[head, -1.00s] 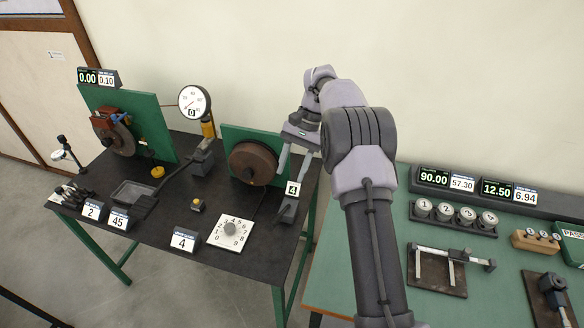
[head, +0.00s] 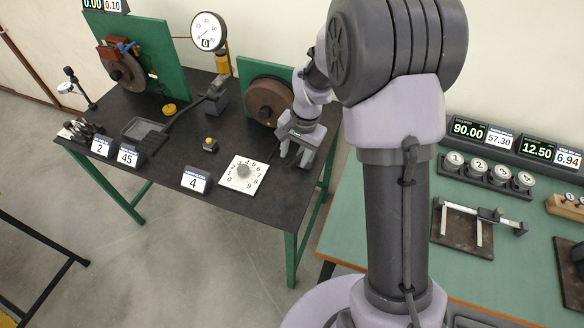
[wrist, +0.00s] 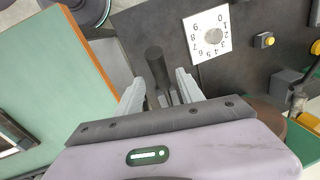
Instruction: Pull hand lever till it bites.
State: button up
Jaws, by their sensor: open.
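The hand lever shows in the wrist view as a dark round grip (wrist: 156,62) pointing away from my gripper (wrist: 159,80). Its near end lies between my two pale fingers, with a gap visible on either side, and the fingers are apart. In the head view my gripper (head: 294,158) points down at the right edge of the black table (head: 150,185), in front of the brown drum (head: 268,98). I cannot tell how far the lever is pulled.
A white numbered dial (head: 244,175) lies left of my gripper, with a yellow button (head: 210,144) beyond it. A round gauge (head: 208,30) stands at the back. The green bench (head: 350,225) with gauges and blocks is on the right. Floor shows between the tables.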

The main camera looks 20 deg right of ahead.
aim_at(293, 161)
jog(key=f, duration=0.3)
jog(key=f+b, duration=0.1)
jog(key=f, duration=0.1)
jog(key=shift+w+a, duration=0.3)
jog(key=shift+a, duration=0.05)
grip_shut()
